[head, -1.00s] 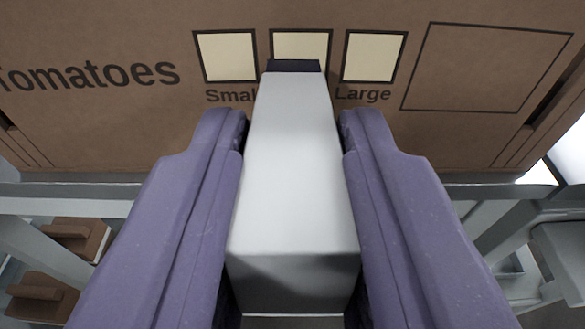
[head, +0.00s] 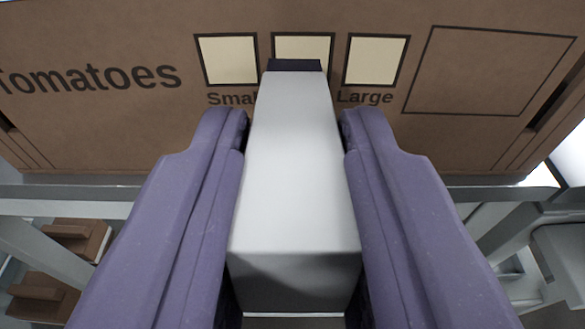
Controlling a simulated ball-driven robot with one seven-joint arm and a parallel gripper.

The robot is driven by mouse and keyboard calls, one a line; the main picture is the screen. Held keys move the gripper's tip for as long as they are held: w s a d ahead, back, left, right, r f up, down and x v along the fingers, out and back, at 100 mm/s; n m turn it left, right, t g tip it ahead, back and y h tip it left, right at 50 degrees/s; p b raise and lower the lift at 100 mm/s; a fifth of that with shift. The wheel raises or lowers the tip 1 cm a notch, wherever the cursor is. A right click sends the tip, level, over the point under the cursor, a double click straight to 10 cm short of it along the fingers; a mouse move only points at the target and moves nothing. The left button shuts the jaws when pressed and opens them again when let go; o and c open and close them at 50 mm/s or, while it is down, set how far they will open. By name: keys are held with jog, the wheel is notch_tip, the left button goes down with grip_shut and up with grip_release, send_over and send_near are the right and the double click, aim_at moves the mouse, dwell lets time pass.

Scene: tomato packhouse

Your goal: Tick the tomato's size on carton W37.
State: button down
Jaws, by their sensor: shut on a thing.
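A brown carton (head: 95,128) fills the back of the head view, with "Tomatoes" printed at its left. Its face has three pale boxes with dark borders: a left box (head: 229,59) labelled "Small", a middle box (head: 303,47) and a right box (head: 376,60) labelled "Large". The middle label is hidden. No carton number shows. My gripper (head: 294,125) is shut on a white block-shaped marker (head: 294,180) with a dark tip end (head: 294,65). The tip overlaps the lower part of the middle box in the picture; I cannot tell whether it touches. No tomato is in view.
An empty outlined rectangle (head: 490,70) is printed at the carton's right. A grey rail (head: 70,192) runs below the carton. Brown cartons (head: 75,238) lie lower left, and a bright white panel (head: 572,150) is at the right edge.

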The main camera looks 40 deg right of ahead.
jog(key=shift+w+d, duration=0.25)
jog(key=shift+w, duration=0.1)
dwell(0.4)
jog(key=shift+s+d+r+p, duration=0.25)
jog(key=shift+d+r+p, duration=0.1)
jog(key=shift+r, duration=0.1)
jog(key=shift+w+a+f+b, duration=0.2)
jog(key=shift+a+f+b, duration=0.15)
jog(key=shift+f+b, duration=0.15)
dwell(0.6)
jog(key=shift+r, duration=0.1)
jog(key=shift+f+v, duration=0.2)
jog(key=shift+v, duration=0.75)
jog(key=shift+f+v, duration=0.2)
jog(key=shift+v, duration=0.8)
jog(key=shift+f+v, duration=0.15)
jog(key=shift+v, duration=0.8)
jog(key=shift+s+a, duration=0.1)
